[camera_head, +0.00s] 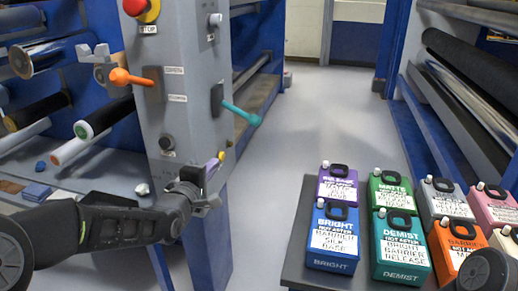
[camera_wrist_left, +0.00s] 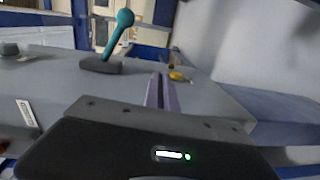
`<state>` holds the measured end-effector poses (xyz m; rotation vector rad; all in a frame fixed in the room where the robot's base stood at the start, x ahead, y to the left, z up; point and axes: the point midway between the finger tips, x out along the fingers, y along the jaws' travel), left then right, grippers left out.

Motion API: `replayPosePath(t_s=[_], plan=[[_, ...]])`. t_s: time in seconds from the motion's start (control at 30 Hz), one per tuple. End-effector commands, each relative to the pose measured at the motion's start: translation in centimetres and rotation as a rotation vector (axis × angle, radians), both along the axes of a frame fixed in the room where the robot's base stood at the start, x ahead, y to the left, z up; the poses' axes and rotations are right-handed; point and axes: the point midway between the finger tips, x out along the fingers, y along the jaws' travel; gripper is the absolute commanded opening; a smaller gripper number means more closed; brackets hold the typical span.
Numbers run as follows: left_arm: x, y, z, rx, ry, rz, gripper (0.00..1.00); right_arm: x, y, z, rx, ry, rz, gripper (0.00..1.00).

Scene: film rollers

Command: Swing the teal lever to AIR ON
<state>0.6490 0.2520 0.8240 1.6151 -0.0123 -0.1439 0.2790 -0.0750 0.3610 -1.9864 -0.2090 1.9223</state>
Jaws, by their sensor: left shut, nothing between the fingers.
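The teal lever (camera_head: 240,113) sits on the right face of the grey control column (camera_head: 185,70). Its arm points right and slightly down from a dark pivot block, ending in a round knob. In the left wrist view the teal lever (camera_wrist_left: 121,30) stands out from its block, ahead and left of the fingers. My left gripper (camera_head: 211,168) is below the lever, beside the column's face, apart from the lever. Its purple fingers (camera_wrist_left: 160,92) are together and empty. No AIR ON marking is readable. My right gripper is not in view.
An orange lever (camera_head: 132,77) and a red stop button (camera_head: 134,6) are on the column's front face. A small yellow part (camera_wrist_left: 178,76) is near my left fingertips. Several coloured canisters (camera_head: 332,235) stand on a dark stand at right. The floor (camera_head: 320,110) between is clear.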

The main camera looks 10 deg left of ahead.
Motion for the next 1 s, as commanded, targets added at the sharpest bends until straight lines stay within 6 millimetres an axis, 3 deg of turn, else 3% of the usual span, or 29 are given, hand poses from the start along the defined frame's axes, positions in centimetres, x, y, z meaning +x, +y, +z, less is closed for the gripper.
replayPosePath(t_s=[0.03, 0.1, 0.33, 0.8, 1.0], plan=[[0.2, 0.4, 1.8, -0.09, -0.029, 0.008, 0.0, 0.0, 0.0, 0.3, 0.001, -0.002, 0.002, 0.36], [0.4, 0.5, 2.9, -0.224, -0.049, 0.009, 0.0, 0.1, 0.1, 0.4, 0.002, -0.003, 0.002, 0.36], [0.5, 0.3, 4.0, -0.506, -0.058, 0.002, 0.0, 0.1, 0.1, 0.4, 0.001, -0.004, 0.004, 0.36], [0.6, 0.3, 3.9, -0.552, -0.051, 0.004, 0.0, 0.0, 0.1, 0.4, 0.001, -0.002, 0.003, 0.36], [1.9, 0.1, 3.8, -0.551, -0.05, 0.003, 0.0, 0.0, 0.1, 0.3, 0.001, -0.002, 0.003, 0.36]])
